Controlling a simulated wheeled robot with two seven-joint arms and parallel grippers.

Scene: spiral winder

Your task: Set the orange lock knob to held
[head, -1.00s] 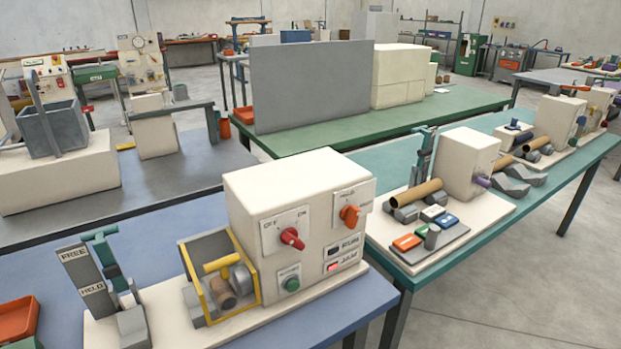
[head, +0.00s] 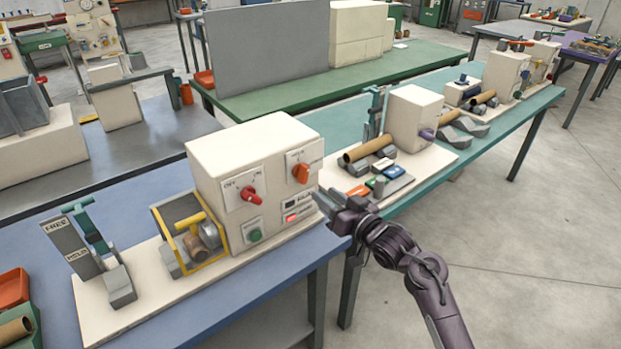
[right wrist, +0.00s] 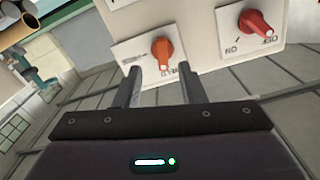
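The orange lock knob (head: 301,173) is on a white plate at the upper right of the cream machine box's front face. It also shows in the right wrist view (right wrist: 162,52), where its white mark points down toward one of two small labels. I cannot read those labels surely. My right gripper (head: 326,203) is in front of the box's right end, below and right of the knob in the head view. In the right wrist view its two fingers (right wrist: 160,72) are apart, with the knob beyond the gap between them and nothing held. My left gripper is out of view.
A red OFF/ON knob (head: 252,195) sits left of the orange one. Below are a green button (head: 255,235) and a lit red indicator (head: 291,218). A yellow-framed winder (head: 190,235) and a FREE/HELD lever stand (head: 85,245) are at left. A teal table (head: 540,100) stands behind.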

